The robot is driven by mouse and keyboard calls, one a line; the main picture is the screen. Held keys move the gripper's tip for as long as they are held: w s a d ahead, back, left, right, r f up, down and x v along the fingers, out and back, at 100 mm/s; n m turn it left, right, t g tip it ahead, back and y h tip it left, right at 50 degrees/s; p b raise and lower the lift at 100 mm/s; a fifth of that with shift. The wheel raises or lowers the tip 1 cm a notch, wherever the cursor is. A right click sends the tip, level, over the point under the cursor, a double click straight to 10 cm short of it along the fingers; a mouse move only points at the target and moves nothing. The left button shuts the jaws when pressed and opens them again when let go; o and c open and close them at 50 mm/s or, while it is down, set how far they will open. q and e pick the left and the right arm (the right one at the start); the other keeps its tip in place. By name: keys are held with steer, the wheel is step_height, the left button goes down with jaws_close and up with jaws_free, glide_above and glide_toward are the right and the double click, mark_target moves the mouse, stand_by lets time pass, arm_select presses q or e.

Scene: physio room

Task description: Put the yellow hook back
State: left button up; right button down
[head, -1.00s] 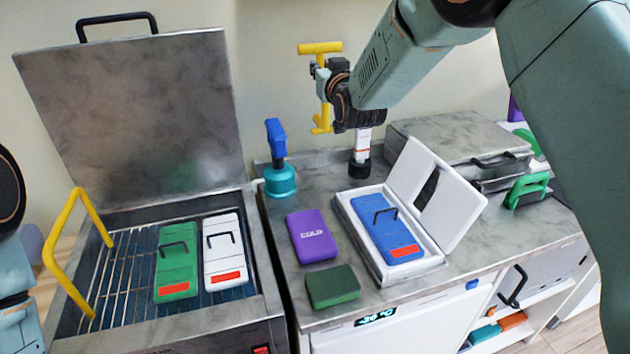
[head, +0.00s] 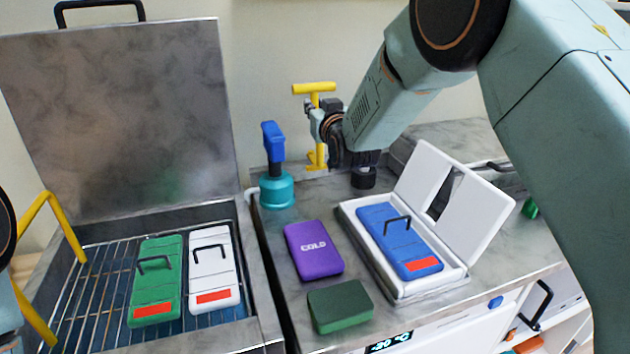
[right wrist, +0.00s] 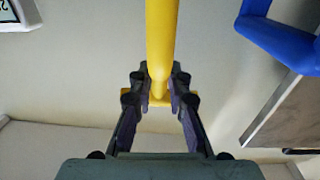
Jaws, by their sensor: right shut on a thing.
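The yellow hook (head: 316,88) is upright, with a crossbar on top, a straight shaft and a bent lower end. My right gripper (head: 322,122) is shut on its shaft, in front of the wall above the back of the counter. The right wrist view shows the yellow shaft (right wrist: 161,45) between both fingers (right wrist: 160,97). The hook's lower end is close to the counter's back edge; I cannot tell whether it touches.
A blue-handled tool in a teal base (head: 277,189) stands just left of the hook. A black round base (head: 364,179) is right of it, partly behind my arm. In front lie a purple pack (head: 314,250), green block (head: 340,305) and open white case (head: 440,285). An open steel tank (head: 262,300) is left.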

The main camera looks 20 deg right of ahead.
mark_target(320, 149)
steer(key=f, duration=0.4)
steer(key=shift+s+f, duration=0.1)
steer(key=shift+s, duration=0.1)
steer(key=shift+w+a+f, duration=0.2)
steer(key=shift+w+f, duration=0.05)
steer(key=shift+f, duration=0.35)
steer(key=f, duration=0.1)
steer(key=f+b, duration=0.1)
steer(key=f, duration=0.1)
steer(key=shift+s+d, duration=0.2)
steer(key=shift+d, duration=0.1)
steer(key=shift+w+a, duration=0.1)
steer(key=shift+a, duration=0.05)
steer(key=shift+f, duration=0.2)
steer(key=c, duration=1.4)
jaws_free()
steer(key=shift+o, duration=0.6)
